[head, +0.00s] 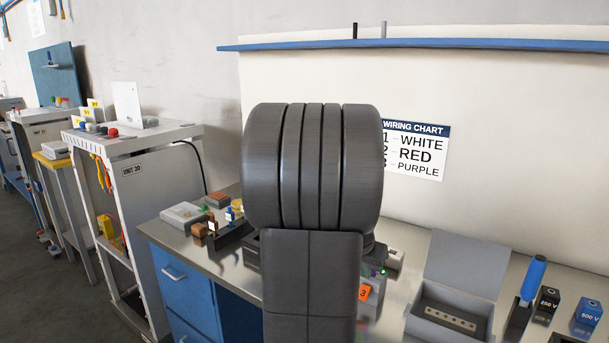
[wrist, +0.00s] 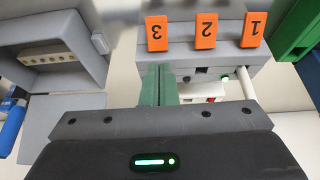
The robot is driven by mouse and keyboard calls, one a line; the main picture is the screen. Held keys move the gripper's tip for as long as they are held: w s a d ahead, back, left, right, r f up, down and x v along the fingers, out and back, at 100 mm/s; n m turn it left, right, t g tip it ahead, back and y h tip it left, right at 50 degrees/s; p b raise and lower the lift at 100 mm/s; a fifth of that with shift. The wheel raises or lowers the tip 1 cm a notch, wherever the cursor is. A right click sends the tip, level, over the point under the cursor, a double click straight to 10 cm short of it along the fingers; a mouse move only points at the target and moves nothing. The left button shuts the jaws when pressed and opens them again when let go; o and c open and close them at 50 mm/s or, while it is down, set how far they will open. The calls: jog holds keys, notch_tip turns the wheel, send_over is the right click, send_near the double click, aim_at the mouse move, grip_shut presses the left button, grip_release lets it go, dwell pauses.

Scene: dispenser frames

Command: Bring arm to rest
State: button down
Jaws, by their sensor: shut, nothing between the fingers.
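In the wrist view my gripper (wrist: 159,72) shows as two greenish fingers pressed together, empty, in front of a grey unit (wrist: 190,50) with orange labels 3 (wrist: 157,33), 2 (wrist: 206,29) and 1 (wrist: 254,29). A small green light is lit below label 1, beside a white rod-like piece (wrist: 247,86). Red and white parts show below label 2. In the head view my dark arm covers the middle of the bench and hides my gripper. The unit's label 3 (head: 364,292) shows just right of my arm.
An open grey box (head: 448,310) stands right of the unit, with a blue-handled tool (head: 533,278) and blocks marked 250 V (head: 546,303) and 500 V (head: 590,312) beyond. A wiring chart (head: 415,150) hangs behind. A grey rack (head: 135,190) stands left of the bench.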

jog(key=shift+a+f+t+h+b, duration=0.1)
jog(key=shift+f+t+h+b, duration=0.4)
jog(key=shift+b, duration=1.95)
jog(key=b, duration=0.3)
jog(key=t+b, duration=0.1)
jog(key=b, duration=0.1)
jog(key=shift+s+a+h+b, duration=0.2)
jog(key=shift+s+h+b, duration=0.2)
jog(key=b, duration=0.1)
jog(key=t+b, duration=0.1)
jog(key=b, duration=0.1)
jog(key=shift+s+a, duration=0.2)
jog(key=shift+s, duration=0.1)
jog(key=s+t+b, duration=0.1)
jog(key=b, duration=0.2)
jog(key=s+t+h+b, duration=0.1)
jog(key=b, duration=0.2)
jog(key=shift+a+b, duration=0.4)
